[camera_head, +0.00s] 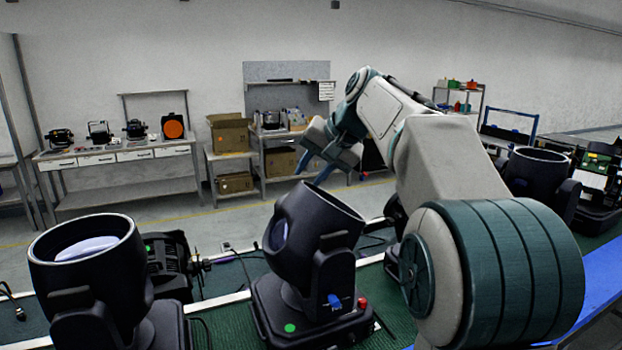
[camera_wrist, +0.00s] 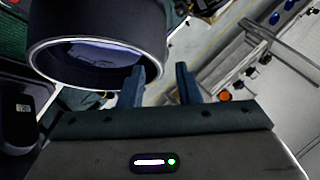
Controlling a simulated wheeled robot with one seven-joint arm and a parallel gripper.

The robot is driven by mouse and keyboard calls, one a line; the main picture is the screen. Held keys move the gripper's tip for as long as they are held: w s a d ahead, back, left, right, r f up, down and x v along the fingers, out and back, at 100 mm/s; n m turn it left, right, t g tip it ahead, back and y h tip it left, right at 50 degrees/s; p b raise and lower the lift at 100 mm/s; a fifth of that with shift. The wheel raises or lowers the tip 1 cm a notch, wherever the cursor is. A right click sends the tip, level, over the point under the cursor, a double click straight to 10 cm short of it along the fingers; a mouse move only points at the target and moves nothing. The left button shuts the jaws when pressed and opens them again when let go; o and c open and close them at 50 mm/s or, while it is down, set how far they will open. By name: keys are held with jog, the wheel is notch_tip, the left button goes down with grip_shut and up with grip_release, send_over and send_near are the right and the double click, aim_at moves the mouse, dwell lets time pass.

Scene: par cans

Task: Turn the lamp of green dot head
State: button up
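The black lamp head (camera_head: 312,225) stands in the middle of the head view, tilted in its yoke. Its base (camera_head: 310,318) carries a green dot (camera_head: 290,328) on the front, with a blue knob (camera_head: 333,300) on the yoke and a red knob at the side. My gripper (camera_head: 311,172) is just above and behind the lamp's upper rim, fingers pointing down. In the wrist view the fingers of my gripper (camera_wrist: 159,68) are apart with nothing held. The left finger overlaps the rim of a lamp barrel (camera_wrist: 95,60); I cannot tell whether they touch.
A larger black lamp (camera_head: 85,255) stands close at left, with another black fixture (camera_head: 170,262) behind it. More lamps (camera_head: 540,175) stand at right beyond my arm. Benches with boxes (camera_head: 228,132) line the back wall, across open floor.

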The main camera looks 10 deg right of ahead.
aim_at(303, 183)
jog(key=shift+x, duration=1.7)
